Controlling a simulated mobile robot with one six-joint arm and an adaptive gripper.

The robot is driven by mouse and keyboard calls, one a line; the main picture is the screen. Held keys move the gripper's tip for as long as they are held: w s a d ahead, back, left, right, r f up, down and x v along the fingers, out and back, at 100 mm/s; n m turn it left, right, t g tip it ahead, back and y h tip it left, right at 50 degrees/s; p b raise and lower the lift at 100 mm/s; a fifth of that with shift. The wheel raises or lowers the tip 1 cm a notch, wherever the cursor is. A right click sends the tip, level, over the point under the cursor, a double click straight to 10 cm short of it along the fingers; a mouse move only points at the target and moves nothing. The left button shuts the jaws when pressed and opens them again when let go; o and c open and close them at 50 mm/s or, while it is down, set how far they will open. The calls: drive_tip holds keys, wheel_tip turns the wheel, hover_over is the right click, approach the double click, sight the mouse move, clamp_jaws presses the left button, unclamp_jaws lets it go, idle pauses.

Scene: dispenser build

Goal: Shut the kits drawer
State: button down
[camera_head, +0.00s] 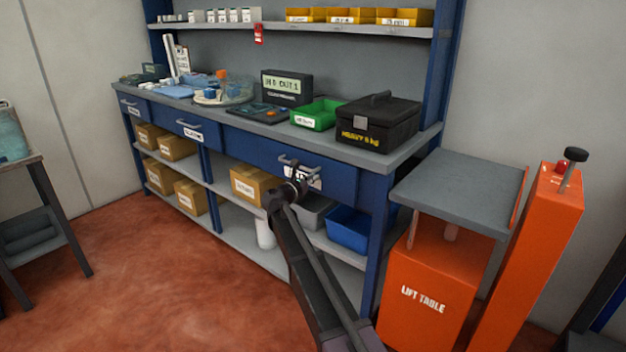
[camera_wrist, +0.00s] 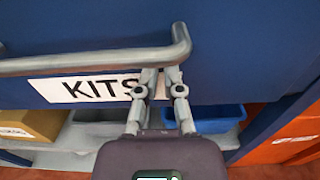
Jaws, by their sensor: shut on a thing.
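The kits drawer (camera_head: 262,154) is the blue drawer at the right end of the workbench. Its front looks about level with the bench front; I cannot tell whether a small gap is left. Its white label (camera_wrist: 88,88) reads KITS in the wrist view, with its right end behind my fingers. The grey bar handle (camera_wrist: 90,63) runs across above the label and bends at its right end.
A black heavy case (camera_head: 378,124) and a green tray (camera_head: 318,115) stand on the bench above the drawer. A blue bin (camera_head: 349,230) and a cardboard box (camera_head: 250,184) sit below it. An orange lift table (camera_head: 425,285) stands close on the right. Open red floor lies to the left.

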drive_tip(key=v, duration=1.4)
drive_tip(key=shift+d, duration=0.1)
drive_tip(key=s+d+f+m+g+y, duration=0.1)
drive_tip(key=s+d+f+m+g, duration=0.55)
drive_tip(key=d, duration=0.45)
drive_tip(key=s+d+f+m+g+y, duration=0.25)
drive_tip(key=s+d+f+m, duration=0.4)
drive_tip(key=d+m, duration=0.35)
drive_tip(key=s+d+f+m+g+y, duration=0.2)
drive_tip(key=s+d+m+g+y, duration=0.15)
drive_tip(key=s+m, duration=0.45)
drive_tip(key=s+d+f+m+g+y, duration=0.2)
drive_tip(key=s+f+m+y, duration=0.15)
drive_tip(key=s, duration=0.75)
wheel_tip(320, 180, up, 32)
drive_tip(key=p, duration=3.2)
drive_tip(key=shift+s+a+f+y, duration=0.1)
drive_tip(key=shift+y, duration=0.15)
